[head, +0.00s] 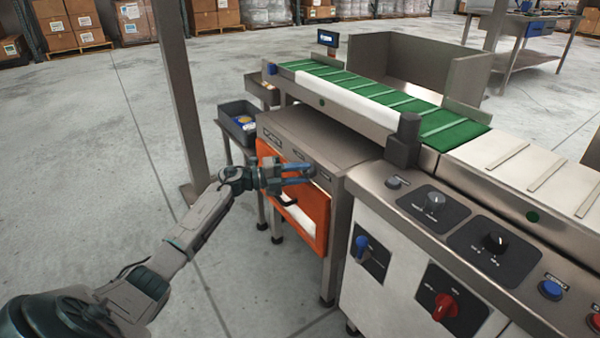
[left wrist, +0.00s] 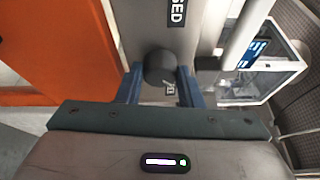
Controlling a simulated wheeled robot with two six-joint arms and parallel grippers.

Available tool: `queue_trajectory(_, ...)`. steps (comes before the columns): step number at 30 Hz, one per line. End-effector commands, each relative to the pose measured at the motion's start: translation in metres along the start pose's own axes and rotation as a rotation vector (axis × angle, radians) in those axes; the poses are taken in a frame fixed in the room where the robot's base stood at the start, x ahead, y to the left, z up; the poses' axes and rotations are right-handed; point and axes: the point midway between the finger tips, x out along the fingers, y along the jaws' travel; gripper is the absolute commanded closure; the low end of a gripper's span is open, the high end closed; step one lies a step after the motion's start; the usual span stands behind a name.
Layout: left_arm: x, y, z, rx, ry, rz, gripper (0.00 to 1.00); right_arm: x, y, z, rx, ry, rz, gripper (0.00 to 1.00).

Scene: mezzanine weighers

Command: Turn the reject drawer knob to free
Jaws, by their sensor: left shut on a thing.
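The reject drawer has an orange front (head: 318,212) with a dark handle (head: 287,201), set low in the grey steel cabinet (head: 315,135). My left gripper (head: 308,173) reaches in from the left at the cabinet's upper front. In the left wrist view its blue fingers (left wrist: 160,85) are shut on a dark round knob (left wrist: 160,66), one finger on each side. The knob sits on a grey plate whose label shows the letters "SED". The orange front also shows in the left wrist view (left wrist: 55,45). My right gripper is out of view.
A green conveyor belt (head: 455,132) runs above the cabinet. To the right is a white control cabinet with a blue switch (head: 361,247), a red switch (head: 444,305) and black knobs. A grey post (head: 178,95) stands behind my arm. Open floor lies left.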

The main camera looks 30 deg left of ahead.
Motion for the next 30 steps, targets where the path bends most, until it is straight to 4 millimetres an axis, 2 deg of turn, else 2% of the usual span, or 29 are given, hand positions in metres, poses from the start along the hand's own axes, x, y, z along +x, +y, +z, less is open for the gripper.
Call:
queue_trajectory(9,0.0002,-0.0005,-0.0004,0.093,0.005,0.038,0.9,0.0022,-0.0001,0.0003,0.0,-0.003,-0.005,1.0)
queue_trajectory(24,0.0001,-0.0003,-0.0004,0.106,0.006,0.044,0.9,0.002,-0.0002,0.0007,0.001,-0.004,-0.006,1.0)
queue_trajectory(25,0.0001,-0.0003,-0.0004,0.106,0.006,0.043,0.61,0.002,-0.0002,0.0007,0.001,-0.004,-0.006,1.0)
queue_trajectory(27,0.0002,-0.0004,-0.0004,0.106,0.006,0.043,0.47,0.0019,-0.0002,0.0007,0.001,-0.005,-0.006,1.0)
queue_trajectory(30,0.0002,-0.0006,-0.0003,0.106,0.005,0.043,0.45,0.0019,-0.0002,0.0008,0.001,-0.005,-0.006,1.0)
